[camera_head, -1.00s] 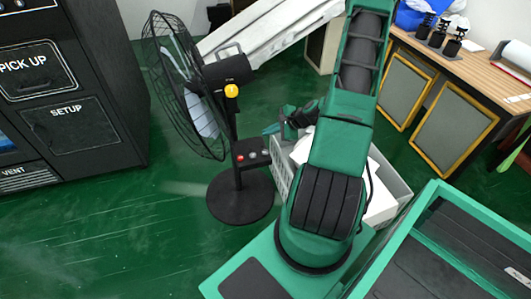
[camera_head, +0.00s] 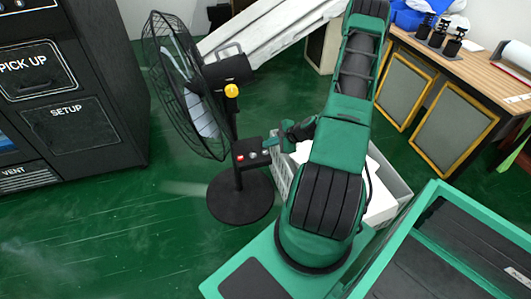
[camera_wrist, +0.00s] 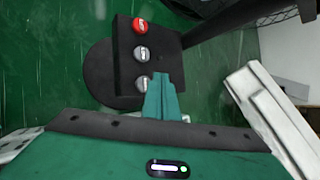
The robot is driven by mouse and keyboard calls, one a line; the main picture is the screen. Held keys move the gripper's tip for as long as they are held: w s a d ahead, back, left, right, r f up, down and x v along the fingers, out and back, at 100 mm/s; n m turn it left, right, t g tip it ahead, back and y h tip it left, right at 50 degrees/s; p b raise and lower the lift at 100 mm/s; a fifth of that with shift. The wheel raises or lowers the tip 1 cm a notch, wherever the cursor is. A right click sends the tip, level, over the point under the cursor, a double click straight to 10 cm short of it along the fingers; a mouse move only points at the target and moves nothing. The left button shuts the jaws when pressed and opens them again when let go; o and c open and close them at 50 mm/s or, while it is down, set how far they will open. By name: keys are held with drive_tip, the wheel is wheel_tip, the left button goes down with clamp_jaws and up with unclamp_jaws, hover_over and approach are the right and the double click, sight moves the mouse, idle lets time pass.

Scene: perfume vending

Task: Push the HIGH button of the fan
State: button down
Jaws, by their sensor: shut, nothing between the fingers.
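The black standing fan (camera_head: 185,90) has a round cage and a pole on a round base. Its control box (camera_head: 241,160) sits partway up the pole. In the wrist view the box (camera_wrist: 123,60) carries a red button (camera_wrist: 140,25) at one end, a grey button (camera_wrist: 141,54) in the middle and another grey button (camera_wrist: 141,82) at the near end. Their labels are too small to read. My gripper (camera_head: 271,145) is shut and empty, at the right side of the box. In the wrist view its fingertips (camera_wrist: 161,77) are just beside the near grey button; contact cannot be told.
A grey crate (camera_head: 398,180) with white contents stands behind my arm. Black vending cabinets (camera_head: 70,110) stand left, and a wooden table (camera_head: 470,75) stands right. White panels (camera_head: 265,25) lean behind the fan. The green floor left of the fan is clear.

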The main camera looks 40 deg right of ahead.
sight(268, 153)
drive_tip(key=shift+f, duration=0.85)
drive_tip(key=shift+f, duration=0.2)
idle(1.4)
drive_tip(key=shift+w+f, duration=0.1)
drive_tip(key=shift+f, duration=0.1)
drive_tip(key=shift+f, duration=0.45)
idle(0.7)
drive_tip(key=shift+r, duration=0.9)
drive_tip(key=shift+r, duration=0.1)
drive_tip(key=shift+r, duration=2.4)
